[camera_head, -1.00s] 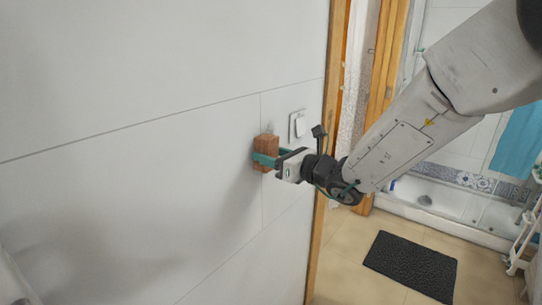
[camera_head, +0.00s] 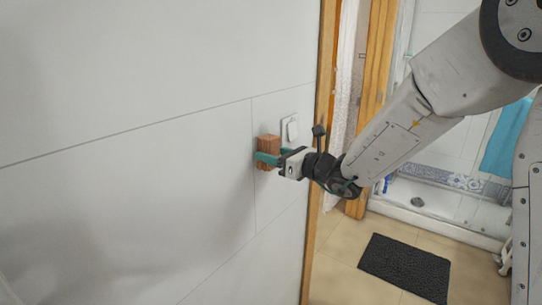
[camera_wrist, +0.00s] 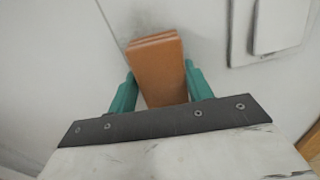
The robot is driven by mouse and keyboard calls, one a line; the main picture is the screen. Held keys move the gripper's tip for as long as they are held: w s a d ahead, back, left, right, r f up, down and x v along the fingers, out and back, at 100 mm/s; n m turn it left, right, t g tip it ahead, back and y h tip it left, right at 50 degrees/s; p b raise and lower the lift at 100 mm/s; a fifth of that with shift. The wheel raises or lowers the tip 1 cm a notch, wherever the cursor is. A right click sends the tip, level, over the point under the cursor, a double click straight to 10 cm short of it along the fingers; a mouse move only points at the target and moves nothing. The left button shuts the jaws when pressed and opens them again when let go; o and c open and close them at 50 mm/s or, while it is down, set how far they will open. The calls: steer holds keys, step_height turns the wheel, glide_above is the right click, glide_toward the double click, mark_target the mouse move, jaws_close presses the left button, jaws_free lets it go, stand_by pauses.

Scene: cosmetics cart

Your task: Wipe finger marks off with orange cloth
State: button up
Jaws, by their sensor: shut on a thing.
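My gripper (camera_head: 271,157) has teal fingers and is shut on the orange-brown folded cloth (camera_head: 268,147). In the wrist view the cloth (camera_wrist: 158,65) is a block-like shape between both fingers (camera_wrist: 158,90). Its far end is at the white tiled wall (camera_head: 140,80); I cannot tell for sure whether it touches. A grey smudge shows on the wall around the cloth's far end in the wrist view, partly hidden by the cloth. I cannot make out single finger marks.
A white light switch (camera_head: 291,129) is on the wall just right of the cloth; it is large at upper right in the wrist view (camera_wrist: 278,25). A wooden door frame (camera_head: 322,110) stands to the right. Beyond it are a dark mat (camera_head: 405,267) and a shower tray (camera_head: 420,203).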

steer(key=w+d, duration=0.2)
steer(key=w, duration=0.1)
steer(key=w+d, duration=0.1)
steer(key=shift+w+d+r, duration=0.25)
steer(key=shift+w+d, duration=0.05)
steer(key=shift+w+d+r, duration=0.1)
steer(key=shift+w+r, duration=0.05)
steer(key=shift+r, duration=0.95)
steer(key=shift+s+a+r, duration=0.1)
steer(key=shift+s+a, duration=0.1)
steer(key=shift+s, duration=0.15)
steer(key=shift+s+a+f, duration=0.15)
steer(key=shift+s+a, duration=0.5)
steer(key=shift+s, duration=0.1)
steer(key=shift+s+a+f, duration=0.15)
steer(key=shift+s+a, duration=0.45)
steer(key=shift+s, duration=0.1)
